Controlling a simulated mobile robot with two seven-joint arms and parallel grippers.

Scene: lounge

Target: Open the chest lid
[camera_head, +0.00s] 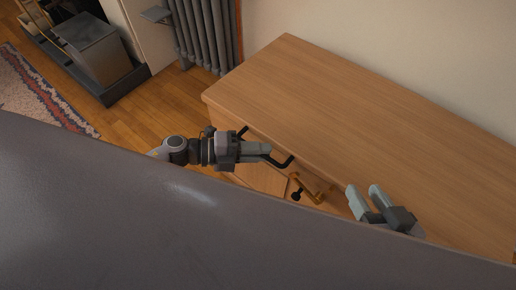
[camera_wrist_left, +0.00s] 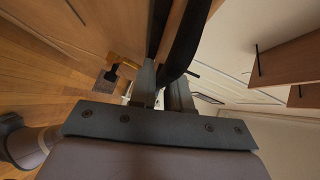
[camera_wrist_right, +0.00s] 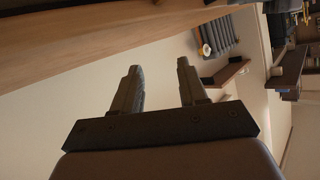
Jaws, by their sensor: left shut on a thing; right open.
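The wooden chest's lid (camera_head: 360,110) is a broad, light-brown panel in the head view. A black bar handle (camera_head: 280,163) runs along its front edge. My left gripper (camera_head: 262,149) is shut on the handle, and the dark bar (camera_wrist_left: 187,40) shows between its fingers in the left wrist view. My right gripper (camera_head: 365,191) is open and empty, near the front edge of the lid to the right; its spread fingers (camera_wrist_right: 160,78) show in the right wrist view. I cannot tell whether the lid is raised at all.
A grey radiator (camera_head: 203,35) stands by the wall behind. A grey box (camera_head: 95,52) and a patterned rug (camera_head: 35,98) are at left. The lid top is clear.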

